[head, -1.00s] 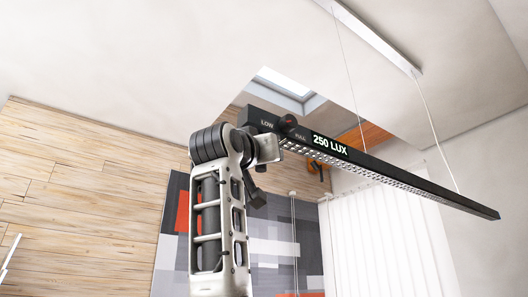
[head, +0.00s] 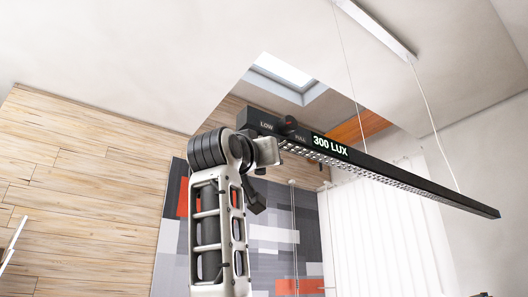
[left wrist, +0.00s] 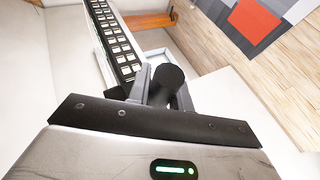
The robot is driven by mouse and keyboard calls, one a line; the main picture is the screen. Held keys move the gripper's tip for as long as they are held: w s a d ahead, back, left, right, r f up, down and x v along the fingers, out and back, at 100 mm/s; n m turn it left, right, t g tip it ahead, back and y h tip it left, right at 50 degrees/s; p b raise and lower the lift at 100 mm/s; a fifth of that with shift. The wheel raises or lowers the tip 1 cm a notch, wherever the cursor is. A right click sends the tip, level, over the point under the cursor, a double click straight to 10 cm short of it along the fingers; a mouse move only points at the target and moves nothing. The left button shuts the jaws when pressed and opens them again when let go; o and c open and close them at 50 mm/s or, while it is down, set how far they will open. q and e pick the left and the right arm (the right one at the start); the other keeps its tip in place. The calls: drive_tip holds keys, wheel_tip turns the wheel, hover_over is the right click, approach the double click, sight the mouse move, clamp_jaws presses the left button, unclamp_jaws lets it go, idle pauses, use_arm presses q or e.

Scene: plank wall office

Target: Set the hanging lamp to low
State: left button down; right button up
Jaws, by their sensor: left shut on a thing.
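The hanging lamp (head: 420,186) is a long black bar slanting across the head view. Its near end carries the marks LOW and FULL, a small dark knob (head: 290,122) between them, and a lit display (head: 330,146) reading 300 LUX. My left gripper (head: 268,150) is at this end, partly hidden by my own wrist. In the left wrist view, its fingers are shut on a black cylindrical knob (left wrist: 167,82), beside the lamp's underside grid (left wrist: 115,40). The knob's pointer direction is not clear. My right gripper is out of view.
Two thin wires run from the lamp up to a white ceiling mount (head: 375,28). A skylight (head: 283,70) is above and behind the near end. A plank wall (head: 80,190), a patterned grey and red panel (head: 270,235) and white blinds (head: 375,235) stand behind.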

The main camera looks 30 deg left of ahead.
use_arm(q)
wheel_tip(320, 180, down, 20)
drive_tip(key=b, duration=1.3)
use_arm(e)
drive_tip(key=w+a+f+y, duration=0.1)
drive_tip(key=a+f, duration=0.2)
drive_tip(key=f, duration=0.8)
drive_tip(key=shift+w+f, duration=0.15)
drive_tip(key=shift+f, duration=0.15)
use_arm(q)
drive_tip(key=shift+w+d+f, duration=0.1)
drive_tip(key=shift+f, duration=0.05)
drive_tip(key=c, duration=1.3)
unclamp_jaws()
